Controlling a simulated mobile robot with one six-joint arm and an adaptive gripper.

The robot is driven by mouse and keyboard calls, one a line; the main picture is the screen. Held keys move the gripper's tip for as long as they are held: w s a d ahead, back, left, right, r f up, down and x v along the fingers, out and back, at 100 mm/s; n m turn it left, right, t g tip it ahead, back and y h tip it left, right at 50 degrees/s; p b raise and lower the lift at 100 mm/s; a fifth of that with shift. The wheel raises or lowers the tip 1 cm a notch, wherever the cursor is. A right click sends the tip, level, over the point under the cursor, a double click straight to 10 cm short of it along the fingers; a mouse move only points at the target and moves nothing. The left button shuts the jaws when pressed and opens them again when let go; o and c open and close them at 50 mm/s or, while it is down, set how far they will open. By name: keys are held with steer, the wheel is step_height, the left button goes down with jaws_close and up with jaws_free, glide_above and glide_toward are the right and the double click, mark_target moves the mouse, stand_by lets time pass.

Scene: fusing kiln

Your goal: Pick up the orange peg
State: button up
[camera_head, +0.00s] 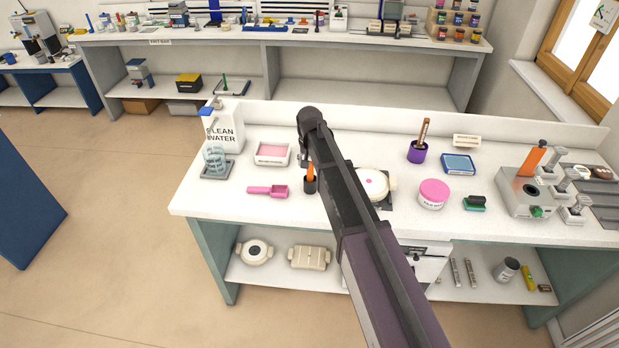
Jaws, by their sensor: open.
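An orange peg (310,173) stands upright on the white worktop, its lower end in or behind a small dark cup-like piece (310,187). My arm reaches in from the lower right and bends down at its far end. My gripper (304,160) is mostly hidden by the arm; only a small dark part shows, close to the top of the peg. It is open. I cannot tell whether it touches the peg or how the fingers sit around it.
A pink scoop (268,191) and a pink-filled tray (272,153) lie to the left. A round white piece (373,184) is partly behind my arm. A purple cup (417,152), pink-lidded jar (433,194) and grey machine (526,188) stand to the right. The worktop's front strip is clear.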

steer(key=shift+f, duration=0.3)
stand_by(0.4)
steer(key=c, duration=1)
